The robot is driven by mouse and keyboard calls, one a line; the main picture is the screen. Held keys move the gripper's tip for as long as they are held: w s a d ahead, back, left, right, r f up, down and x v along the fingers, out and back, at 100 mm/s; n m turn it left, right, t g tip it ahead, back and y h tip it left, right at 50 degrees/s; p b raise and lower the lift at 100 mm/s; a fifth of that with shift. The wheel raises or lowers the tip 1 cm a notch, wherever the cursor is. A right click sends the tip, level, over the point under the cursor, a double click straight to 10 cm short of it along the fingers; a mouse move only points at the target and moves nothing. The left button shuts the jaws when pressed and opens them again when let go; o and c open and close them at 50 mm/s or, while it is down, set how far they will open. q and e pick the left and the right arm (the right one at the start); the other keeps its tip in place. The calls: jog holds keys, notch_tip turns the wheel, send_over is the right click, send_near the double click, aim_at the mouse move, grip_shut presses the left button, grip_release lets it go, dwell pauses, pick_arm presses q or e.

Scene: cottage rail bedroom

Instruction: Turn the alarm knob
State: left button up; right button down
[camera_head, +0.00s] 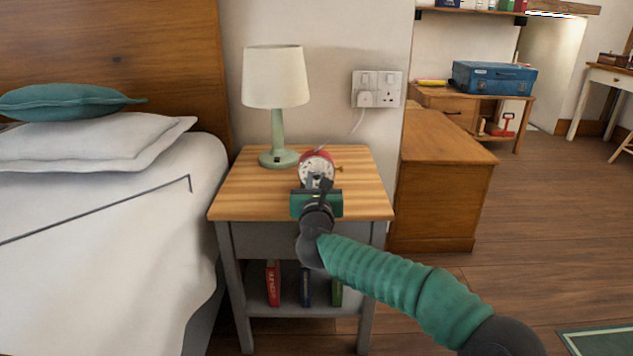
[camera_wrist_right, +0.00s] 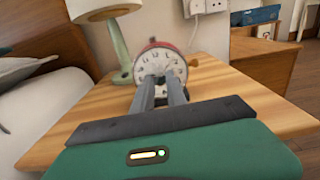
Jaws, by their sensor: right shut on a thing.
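A red alarm clock (camera_head: 318,156) with a pale round dial stands on the wooden top of the nightstand (camera_head: 368,190). Its dial also shows in the right wrist view (camera_wrist_right: 161,62). My right gripper (camera_head: 319,182) is in front of the clock, with both fingers pointing at the dial. In the right wrist view the fingertips (camera_wrist_right: 162,80) are close together at the lower middle of the dial, shut on the alarm knob, which they hide. A small brass part sticks out at the clock's right side. My left gripper is not in view.
A lamp (camera_head: 275,90) with a green base stands behind the clock to the left. A wall socket (camera_head: 377,90) with a plug is behind on the right. The bed (camera_head: 100,240) flanks the nightstand on the left. Open floor lies to the right.

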jog(key=shift+a+f, duration=0.1)
jog(key=shift+f, duration=0.3)
jog(key=c, duration=1.3)
grip_release()
jog(key=shift+w+f, duration=0.1)
jog(key=shift+c, duration=0.2)
jog(key=shift+r, duration=0.25)
jog(key=s+p, duration=0.6)
jog(key=s, duration=1.1)
jog(key=shift+p, duration=0.3)
